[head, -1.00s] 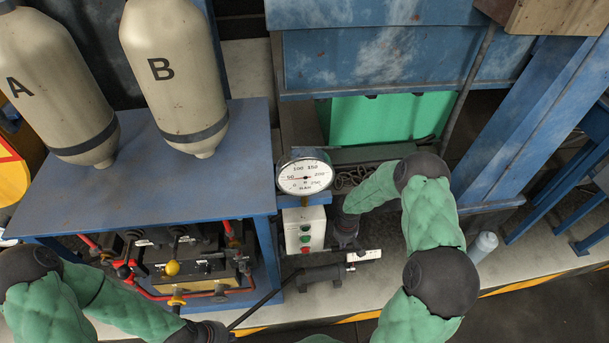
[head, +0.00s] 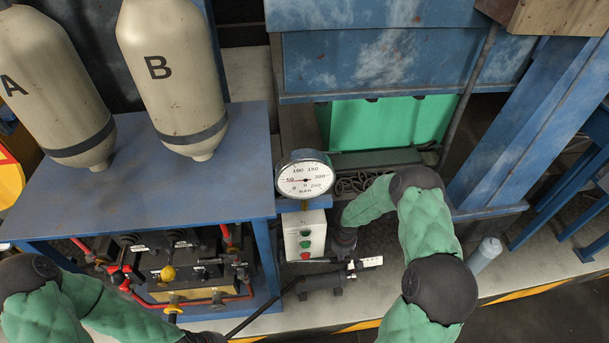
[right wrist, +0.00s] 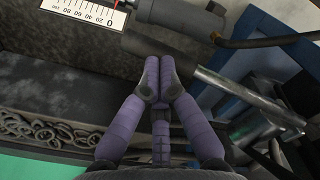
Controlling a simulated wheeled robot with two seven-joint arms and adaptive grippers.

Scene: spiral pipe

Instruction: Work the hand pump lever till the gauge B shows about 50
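The gauge (head: 304,178) has a white round dial in the head view. Its needle points left, close to the 50 mark. My right gripper (head: 344,246) is low to the right of the button box. In the right wrist view its purple fingers (right wrist: 160,82) are shut with their tips together, over a dark bar with a bare metal rod (right wrist: 235,92), which looks like the pump lever. Whether the tips touch it I cannot tell. My left arm reaches the bottom edge of the head view; its fingertips are hidden.
A white button box (head: 305,236) stands below the gauge. A dark cylinder (head: 322,287) and a white scale (head: 367,263) lie in front. The blue table (head: 150,195) carries tanks A (head: 60,95) and B (head: 180,85). A bottle (head: 487,252) stands right of my right arm.

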